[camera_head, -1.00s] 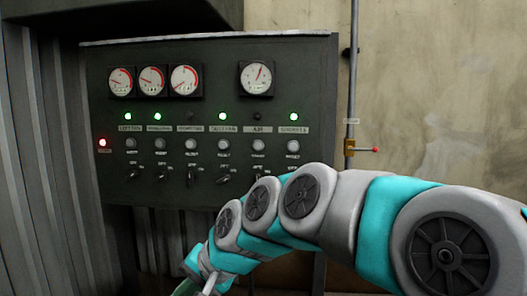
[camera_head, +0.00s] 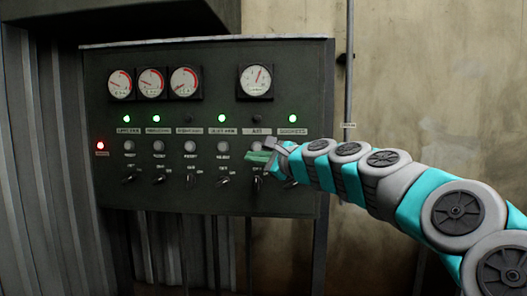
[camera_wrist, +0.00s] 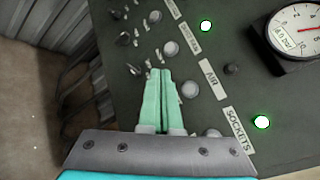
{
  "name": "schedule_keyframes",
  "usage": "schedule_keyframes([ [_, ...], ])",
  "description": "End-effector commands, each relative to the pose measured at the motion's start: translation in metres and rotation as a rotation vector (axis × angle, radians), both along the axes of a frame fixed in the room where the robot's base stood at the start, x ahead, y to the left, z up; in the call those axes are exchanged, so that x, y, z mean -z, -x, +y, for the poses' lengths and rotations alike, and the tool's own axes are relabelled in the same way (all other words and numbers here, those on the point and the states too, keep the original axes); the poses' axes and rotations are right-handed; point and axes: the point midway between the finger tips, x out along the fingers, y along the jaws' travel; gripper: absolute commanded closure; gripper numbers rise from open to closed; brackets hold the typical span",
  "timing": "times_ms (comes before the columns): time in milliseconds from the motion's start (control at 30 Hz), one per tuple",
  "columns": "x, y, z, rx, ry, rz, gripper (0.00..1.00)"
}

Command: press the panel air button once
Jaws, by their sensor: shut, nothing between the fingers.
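The grey control panel (camera_head: 230,110) has a row of round buttons under its labels. The air label (camera_head: 258,131) is in the column below the single gauge. In the wrist view the air label (camera_wrist: 211,79) is clear, and the round pale air button (camera_wrist: 190,90) lies on its left, right of my fingertips. My gripper (camera_head: 258,157) is shut and empty, its green fingers in front of the air column, close to the button in the head view. In the wrist view my gripper (camera_wrist: 160,73) points at the panel. I cannot tell whether it touches.
Toggle switches (camera_head: 190,181) run below the buttons. Several green lamps (camera_head: 222,118) are lit; the air lamp (camera_wrist: 231,69) is dark. A pipe (camera_head: 349,80) runs up the wall.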

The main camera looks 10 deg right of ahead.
Motion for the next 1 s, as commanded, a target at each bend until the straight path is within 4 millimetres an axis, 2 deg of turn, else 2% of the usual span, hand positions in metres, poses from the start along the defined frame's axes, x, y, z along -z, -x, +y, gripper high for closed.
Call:
schedule_keyframes([
  [533,0.0,-0.007,-0.004,0.007,-0.015,0.002,1.0],
  [1000,0.002,-0.061,-0.021,0.006,-0.012,0.004,1.0],
])
